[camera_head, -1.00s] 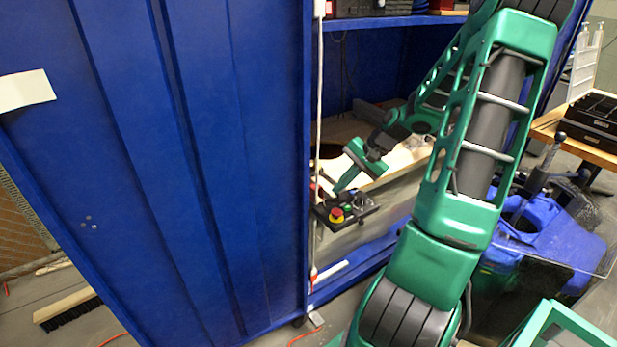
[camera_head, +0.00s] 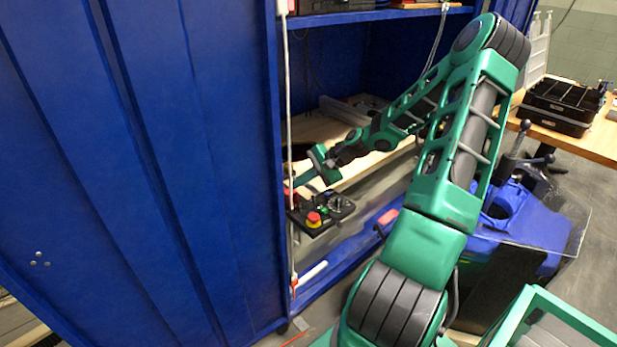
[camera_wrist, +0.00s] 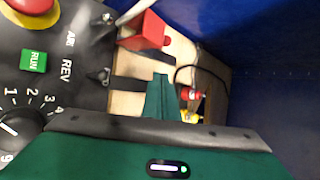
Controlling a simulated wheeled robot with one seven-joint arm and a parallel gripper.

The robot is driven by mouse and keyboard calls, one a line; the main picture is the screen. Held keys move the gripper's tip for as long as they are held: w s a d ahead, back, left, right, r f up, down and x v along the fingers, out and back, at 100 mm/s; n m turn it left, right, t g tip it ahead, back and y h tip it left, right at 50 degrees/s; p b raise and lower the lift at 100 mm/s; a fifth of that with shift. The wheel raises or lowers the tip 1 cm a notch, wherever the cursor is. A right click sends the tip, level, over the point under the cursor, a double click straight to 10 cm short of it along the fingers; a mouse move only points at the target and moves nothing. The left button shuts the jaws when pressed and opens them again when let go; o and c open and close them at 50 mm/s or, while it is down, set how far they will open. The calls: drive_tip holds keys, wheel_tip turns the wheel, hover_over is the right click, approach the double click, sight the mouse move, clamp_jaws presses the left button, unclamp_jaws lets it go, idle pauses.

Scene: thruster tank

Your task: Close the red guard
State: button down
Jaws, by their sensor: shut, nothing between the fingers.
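The red guard (camera_wrist: 148,32) is a small red flap at the edge of a black control panel (camera_wrist: 75,55). It stands out from the panel beside a metal toggle lever (camera_wrist: 133,12). In the head view the guard (camera_head: 290,197) is a small red patch at the panel's left end, partly behind the blue door edge. My gripper (camera_wrist: 161,97) is shut and empty, its green fingertips a short way below the guard in the wrist view, apparently not touching it. In the head view my gripper (camera_head: 302,180) is just above the guard.
The panel also has a red emergency knob (camera_head: 314,218), a green RUN button (camera_wrist: 34,61) and a numbered dial (camera_wrist: 15,130). A large blue door (camera_head: 150,180) stands close left of my gripper. A red-tipped and yellow-tipped item (camera_wrist: 190,105) lies beyond the fingers.

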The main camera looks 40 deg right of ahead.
sight(289, 197)
drive_tip(key=shift+x, duration=0.8)
drive_tip(key=shift+s+a+r, duration=0.65)
drive_tip(key=shift+a+r, duration=0.05)
drive_tip(key=shift+r, duration=0.05)
drive_tip(key=shift+s+a+r, duration=0.4)
drive_tip(key=shift+a+r, duration=0.05)
drive_tip(key=shift+a, duration=0.15)
